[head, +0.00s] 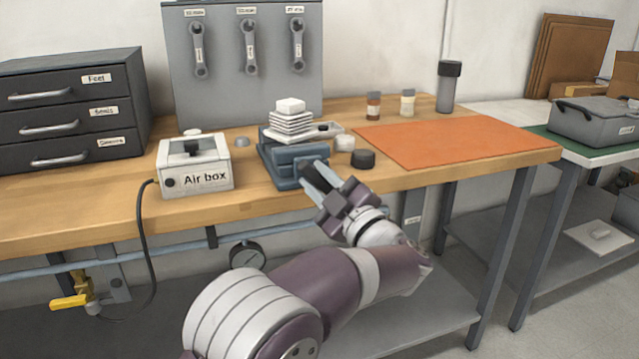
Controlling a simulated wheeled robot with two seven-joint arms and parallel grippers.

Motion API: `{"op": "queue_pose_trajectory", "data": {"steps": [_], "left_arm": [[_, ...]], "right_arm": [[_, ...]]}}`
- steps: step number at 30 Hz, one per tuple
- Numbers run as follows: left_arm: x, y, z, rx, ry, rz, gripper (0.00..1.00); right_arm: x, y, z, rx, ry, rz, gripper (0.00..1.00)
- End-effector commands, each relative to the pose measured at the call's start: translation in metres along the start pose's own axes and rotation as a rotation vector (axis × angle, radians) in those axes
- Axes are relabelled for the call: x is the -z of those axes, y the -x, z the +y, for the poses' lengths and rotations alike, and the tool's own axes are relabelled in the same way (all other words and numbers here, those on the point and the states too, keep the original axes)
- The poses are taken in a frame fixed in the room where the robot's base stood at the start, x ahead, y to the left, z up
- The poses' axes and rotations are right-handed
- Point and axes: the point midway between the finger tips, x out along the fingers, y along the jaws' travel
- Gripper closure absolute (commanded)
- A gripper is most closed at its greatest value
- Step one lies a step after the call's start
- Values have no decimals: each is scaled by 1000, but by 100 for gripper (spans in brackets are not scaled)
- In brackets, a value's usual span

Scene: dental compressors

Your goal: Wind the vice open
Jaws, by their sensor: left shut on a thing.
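The blue-grey vice (284,172) stands at the front edge of the wooden workbench. A stack of white plates or blocks (291,122) sits over it, and this stack and my gripper partly cover its jaws. I cannot tell how wide they are apart. My left gripper (318,174) reaches up from below to the front right of the vice. Its dark fingers are shut on the vice's handle, which they mostly hide. My right gripper is not in view.
The white Air box (195,178) with its black cable stands left of the vice. A black round knob (363,159) and a white cup (345,143) stand close on the right. The orange mat (455,140) is clear. A dark drawer cabinet (70,110) fills the bench's left.

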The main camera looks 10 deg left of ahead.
Motion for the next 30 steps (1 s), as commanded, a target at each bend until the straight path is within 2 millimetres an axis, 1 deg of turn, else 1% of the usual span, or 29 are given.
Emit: {"op": "queue_pose_trajectory", "data": {"steps": [30], "left_arm": [[1,0,0,101,244,2,100]], "right_arm": [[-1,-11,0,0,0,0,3]]}}
